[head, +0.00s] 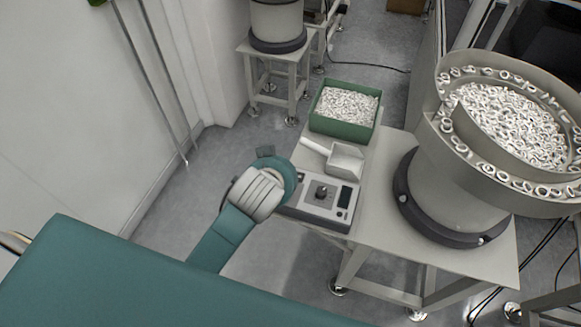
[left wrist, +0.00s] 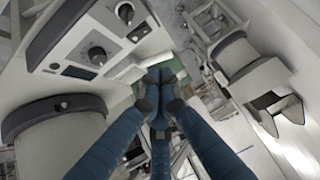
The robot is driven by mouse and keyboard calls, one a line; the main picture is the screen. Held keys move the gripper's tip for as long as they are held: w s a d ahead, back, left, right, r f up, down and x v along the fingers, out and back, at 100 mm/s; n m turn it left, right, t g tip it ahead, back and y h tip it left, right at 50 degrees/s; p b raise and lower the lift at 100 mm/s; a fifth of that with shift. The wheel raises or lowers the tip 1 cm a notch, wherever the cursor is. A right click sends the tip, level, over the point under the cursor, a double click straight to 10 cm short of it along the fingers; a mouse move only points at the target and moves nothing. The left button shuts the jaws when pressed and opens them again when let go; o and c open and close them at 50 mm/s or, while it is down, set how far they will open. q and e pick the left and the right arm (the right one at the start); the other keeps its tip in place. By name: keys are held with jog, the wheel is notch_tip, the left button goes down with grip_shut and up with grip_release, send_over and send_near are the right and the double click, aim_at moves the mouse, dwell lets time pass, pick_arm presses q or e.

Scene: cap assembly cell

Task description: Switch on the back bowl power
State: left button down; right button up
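A grey control box (head: 318,207) with a black knob (head: 321,193) and a dark display (head: 346,196) sits on the table beside a large bowl feeder (head: 450,190). In the left wrist view the box (left wrist: 65,45) shows two knobs, a display and a small dark switch-like part (left wrist: 140,32) near its edge. My left gripper (left wrist: 160,78) looks shut and empty, with its fingertips together just beyond the box's edge. In the head view my wrist hides most of it at the box's left end. I cannot see contact. My right gripper is not in view.
A green bin (head: 342,128) of white parts and a white scoop (head: 344,158) stand behind the box. Another feeder (head: 277,22) stands on a separate stand farther back. A wall (head: 80,120) is on the left. Open floor (head: 235,150) lies between wall and table.

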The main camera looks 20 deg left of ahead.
pick_arm(q)
jog(key=p+x, duration=0.1)
jog(key=x, duration=0.9)
notch_tip(320, 180, down, 3)
jog(key=shift+a+r+p, duration=0.15)
jog(key=shift+p, duration=0.15)
jog(key=shift+f, duration=0.65)
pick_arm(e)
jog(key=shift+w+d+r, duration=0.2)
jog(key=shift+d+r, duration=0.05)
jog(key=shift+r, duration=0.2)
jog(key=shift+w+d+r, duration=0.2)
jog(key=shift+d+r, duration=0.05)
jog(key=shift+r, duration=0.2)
pick_arm(q)
jog(key=shift+w+f, duration=0.1)
